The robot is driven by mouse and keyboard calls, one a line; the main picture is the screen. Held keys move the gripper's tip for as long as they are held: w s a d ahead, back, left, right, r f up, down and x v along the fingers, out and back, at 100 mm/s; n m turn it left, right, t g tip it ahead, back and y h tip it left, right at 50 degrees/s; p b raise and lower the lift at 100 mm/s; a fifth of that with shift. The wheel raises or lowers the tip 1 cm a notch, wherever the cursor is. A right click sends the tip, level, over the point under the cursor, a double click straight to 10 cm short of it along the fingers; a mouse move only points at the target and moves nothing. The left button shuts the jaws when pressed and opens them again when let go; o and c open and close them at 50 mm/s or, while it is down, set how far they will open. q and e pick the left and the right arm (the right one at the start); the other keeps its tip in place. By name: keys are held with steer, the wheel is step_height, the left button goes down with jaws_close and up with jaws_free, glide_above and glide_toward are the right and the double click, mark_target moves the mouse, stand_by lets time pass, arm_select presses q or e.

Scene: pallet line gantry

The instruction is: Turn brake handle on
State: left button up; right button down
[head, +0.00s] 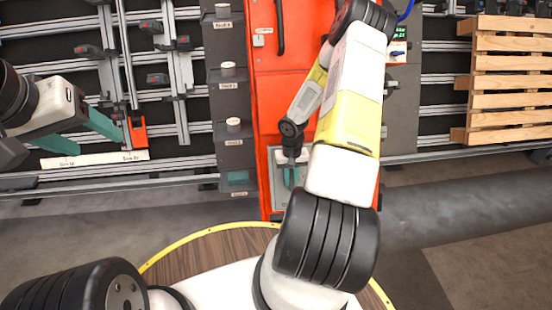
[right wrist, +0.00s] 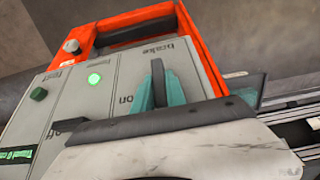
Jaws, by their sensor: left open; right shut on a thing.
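The brake handle (right wrist: 158,78) is a dark upright lever on a grey control panel (right wrist: 108,100) in the right wrist view. Upside-down "brake" lettering is beside it and "on" lettering lies to its left. The teal fingers of my right gripper (right wrist: 161,92) are shut around the handle; the wrist housing hides its lower part. In the head view my right gripper (head: 290,176) is at the low panel on the orange cabinet (head: 285,95), and my arm hides much of that panel. My left gripper (head: 82,134) is open and empty at the left, its two teal fingers apart.
A glowing green button (right wrist: 94,80) and a dark green knob (right wrist: 39,94) are on the panel. An orange frame (right wrist: 205,45) borders it. Grey shelves (head: 228,110) with small items stand left of the cabinet.

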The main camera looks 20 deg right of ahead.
steer(key=shift+a, duration=0.1)
steer(key=n+h, duration=0.1)
steer(key=h, duration=0.1)
steer(key=shift+w+a+n+h, duration=0.1)
steer(key=shift+a+n+h, duration=0.05)
steer(key=shift+n+h, duration=0.2)
steer(key=n+h, duration=0.2)
steer(key=h, duration=0.2)
steer(key=shift+a+f, duration=0.1)
steer(key=shift+a, duration=0.05)
steer(key=n+h, duration=0.3)
steer(key=h, duration=0.1)
steer(key=shift+f+t+h, duration=0.15)
steer(key=shift+t+h, duration=0.2)
steer(key=shift+t, duration=0.05)
steer(key=n+t+h, duration=0.2)
steer(key=n+h, duration=0.1)
steer(key=shift+s+f+h, duration=0.15)
steer(key=shift+s+h, duration=0.05)
steer(key=shift+h, duration=0.1)
steer(key=shift+n, duration=0.25)
steer(key=c, duration=1.4)
jaws_free()
steer(key=shift+o, duration=0.2)
steer(key=shift+a, duration=0.1)
